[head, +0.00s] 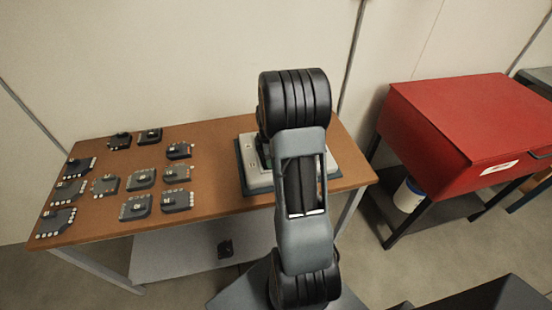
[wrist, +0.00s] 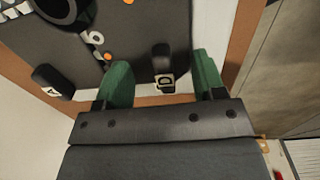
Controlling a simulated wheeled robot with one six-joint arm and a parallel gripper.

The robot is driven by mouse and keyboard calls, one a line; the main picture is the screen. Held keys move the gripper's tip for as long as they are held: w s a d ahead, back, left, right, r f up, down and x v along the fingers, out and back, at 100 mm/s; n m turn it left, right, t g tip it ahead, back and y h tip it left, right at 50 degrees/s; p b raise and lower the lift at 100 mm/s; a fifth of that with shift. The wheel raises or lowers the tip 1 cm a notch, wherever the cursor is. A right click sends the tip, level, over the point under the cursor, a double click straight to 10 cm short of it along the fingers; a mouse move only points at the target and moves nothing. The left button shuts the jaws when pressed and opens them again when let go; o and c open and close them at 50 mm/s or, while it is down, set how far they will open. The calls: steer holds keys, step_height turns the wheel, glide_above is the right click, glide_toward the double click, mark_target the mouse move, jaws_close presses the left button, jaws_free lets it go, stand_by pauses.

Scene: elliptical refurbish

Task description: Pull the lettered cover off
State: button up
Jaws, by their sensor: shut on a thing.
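A dark panel (wrist: 150,25) fills the top of the wrist view, with orange dots and white rings on it. A small black cover marked "D" (wrist: 163,82) sits at its near edge, between the two green fingers of my gripper (wrist: 163,68). My gripper is shut on this cover, though the contact is unclear in the picture. A similar black piece with a white letter mark (wrist: 52,82) lies to the left. In the head view a pale unit on a dark base (head: 248,182) stands on the table, and my arm hides its middle and most of my gripper.
The brown table (head: 225,190) carries several small dark modules (head: 135,207) at its left. A small dark item (head: 225,248) lies on the lower shelf. A red chest (head: 455,115) on a dark stand is at the right, above a white bucket (head: 408,195). A wall is behind.

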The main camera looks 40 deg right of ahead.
steer(key=shift+s+a+f+g, duration=0.25)
steer(key=shift+s+f+g, duration=0.05)
steer(key=shift+s+f, duration=0.25)
steer(key=shift+c, duration=0.2)
steer(key=shift+r, duration=0.1)
jaws_close()
steer(key=shift+r+p, duration=0.1)
steer(key=shift+p, duration=0.2)
steer(key=shift+w+d+r+p, duration=0.1)
steer(key=shift+w+r+p, duration=0.15)
steer(key=shift+r+p, duration=0.2)
steer(key=shift+r+p, duration=0.35)
steer(key=shift+r, duration=0.25)
step_height(320, 180, up, 11)
steer(key=p, duration=0.7)
steer(key=shift+r+p, duration=0.15)
steer(key=shift+p, duration=0.2)
